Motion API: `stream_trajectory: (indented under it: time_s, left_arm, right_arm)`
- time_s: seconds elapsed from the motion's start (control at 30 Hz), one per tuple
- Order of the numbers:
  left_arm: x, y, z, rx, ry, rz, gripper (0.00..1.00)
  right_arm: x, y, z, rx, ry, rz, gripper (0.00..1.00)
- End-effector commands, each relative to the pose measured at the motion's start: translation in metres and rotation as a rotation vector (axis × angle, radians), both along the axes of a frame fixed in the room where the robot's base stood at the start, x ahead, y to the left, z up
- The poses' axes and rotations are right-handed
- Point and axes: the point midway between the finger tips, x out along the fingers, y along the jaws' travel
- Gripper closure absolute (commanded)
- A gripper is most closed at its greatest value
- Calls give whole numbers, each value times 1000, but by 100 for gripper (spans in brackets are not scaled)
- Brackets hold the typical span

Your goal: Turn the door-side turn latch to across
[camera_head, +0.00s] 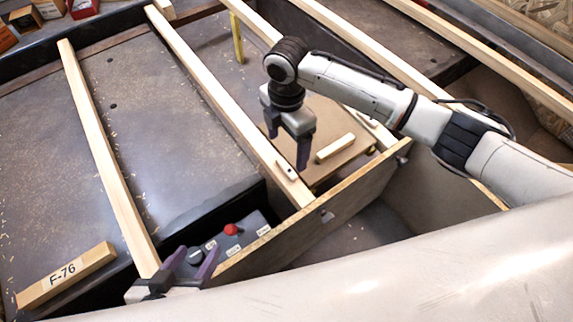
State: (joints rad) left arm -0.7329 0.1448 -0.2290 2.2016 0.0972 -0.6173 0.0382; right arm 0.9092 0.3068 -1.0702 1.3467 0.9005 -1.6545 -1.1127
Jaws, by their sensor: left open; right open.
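A small pale wooden turn latch (287,170) with a dark spot sits on a long batten, near the batten's end at the upright wooden panel (310,222). It looks lengthwise along the batten. A second small pale piece (368,118) shows partly behind my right arm; I cannot tell whether it is a latch too, nor which is door-side. My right gripper (288,145) is open and empty, fingers down, just above and beside the first latch, apparently apart from it. My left gripper (190,268) is open and empty at the bottom, near the panel's near end.
A control box (254,224) with a red button (231,229) and dark knob (194,256) lies close to my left gripper. A loose wooden block (335,148) rests on a board. A block marked F-76 (65,275) lies lower left. Long battens (108,165) cross the dark floor.

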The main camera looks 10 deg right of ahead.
Motion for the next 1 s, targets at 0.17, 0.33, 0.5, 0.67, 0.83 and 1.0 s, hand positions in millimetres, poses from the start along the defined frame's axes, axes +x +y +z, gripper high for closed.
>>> stream_trajectory:
  time_s: [0.17, 0.33, 0.5, 0.67, 0.83, 1.0]
  left_arm:
    - [9, -7, -10, 3, 21, -32, 47]
    - [12, -13, -16, 5, 48, -59, 47]
    - [13, -16, -20, 8, 67, -76, 47]
    - [13, -17, -19, 9, 70, -81, 47]
    - [13, -17, -19, 8, 70, -80, 47]
    - [13, -17, -19, 9, 70, -79, 47]
  right_arm:
    - [-1, 1, -40, -1, 2, -1, 20]
    - [-1, 1, -67, 1, -1, -1, 20]
    - [-1, 1, -80, 2, -1, -1, 20]
    - [0, 1, -83, 2, -2, -1, 20]
    - [0, 1, -82, 2, -2, -2, 20]
    - [0, 1, -82, 2, -2, -2, 49]
